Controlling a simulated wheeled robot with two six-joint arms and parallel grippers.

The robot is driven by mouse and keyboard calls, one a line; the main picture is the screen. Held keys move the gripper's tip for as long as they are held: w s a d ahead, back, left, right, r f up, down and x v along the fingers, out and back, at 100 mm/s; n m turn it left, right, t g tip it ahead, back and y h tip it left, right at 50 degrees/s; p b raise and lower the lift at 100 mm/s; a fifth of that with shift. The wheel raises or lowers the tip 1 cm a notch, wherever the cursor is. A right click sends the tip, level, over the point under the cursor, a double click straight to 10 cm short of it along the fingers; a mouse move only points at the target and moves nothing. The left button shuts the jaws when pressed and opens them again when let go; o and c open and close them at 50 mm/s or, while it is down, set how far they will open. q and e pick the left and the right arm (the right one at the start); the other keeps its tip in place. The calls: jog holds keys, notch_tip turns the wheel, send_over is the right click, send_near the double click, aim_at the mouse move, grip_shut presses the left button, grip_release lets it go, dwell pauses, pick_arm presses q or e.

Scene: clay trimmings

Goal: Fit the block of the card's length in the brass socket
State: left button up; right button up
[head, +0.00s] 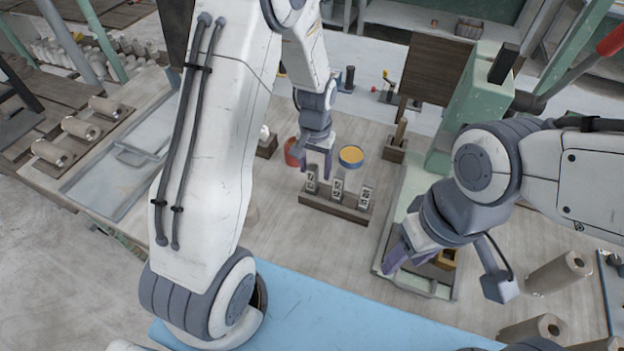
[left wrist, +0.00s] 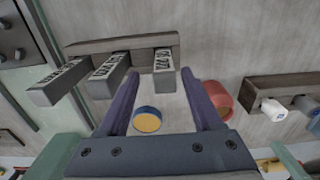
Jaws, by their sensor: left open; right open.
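Three grey blocks with printed labels stand in a dark wooden rack (head: 325,208): a left block (head: 312,179), a middle block (head: 337,190) and a right block (head: 364,198). The labels are too small to read surely. My left gripper (head: 316,168) is open and empty above the rack's left part. In the left wrist view, one block (left wrist: 164,72) lies just beyond and between its fingertips (left wrist: 162,84). My right gripper (head: 402,254) is open beside a brass-coloured socket (head: 446,259) on the green press's base. I cannot make out a card with a length.
A blue-rimmed tub (head: 351,156) with yellow contents and a red pot (head: 293,152) stand behind the rack. A brown board (head: 436,69) stands at the back. Clay rolls (head: 560,273) lie at right. A blue mat (head: 330,315) lies in front; bare table lies left of the rack.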

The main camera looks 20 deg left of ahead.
aim_at(312, 180)
pick_arm(q)
jog(key=f, duration=0.1)
jog(key=f+p, duration=0.1)
jog(key=f, duration=0.2)
jog(key=shift+s+a+p, duration=0.15)
jog(key=shift+a+p, duration=0.1)
jog(key=shift+p, duration=0.1)
jog(key=shift+f, duration=0.65)
grip_shut()
